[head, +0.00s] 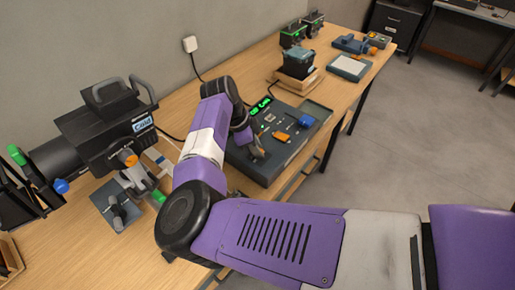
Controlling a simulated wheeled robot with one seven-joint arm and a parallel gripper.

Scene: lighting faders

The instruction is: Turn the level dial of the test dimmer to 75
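A dark grey console (270,171) lies on the wooden table, with a lit green display (260,106) at its back left. The digits are too small to read surely. An orange control (282,136) and a blue control (305,121) stand on its top, among small pale marks. I cannot tell which part is the level dial, or whether this console is the test dimmer. My purple and white arm reaches over the table from the right. My gripper (252,148) points down over the left part of the console; its fingertips are small and unclear, and contact cannot be told.
A black stage light (105,130) with a handle stands at the left, beside a clamp with an orange knob (127,157). A dark boxed device (298,63) sits on a wooden stand behind the console. A white-topped tray (349,67) and more devices lie farther back.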

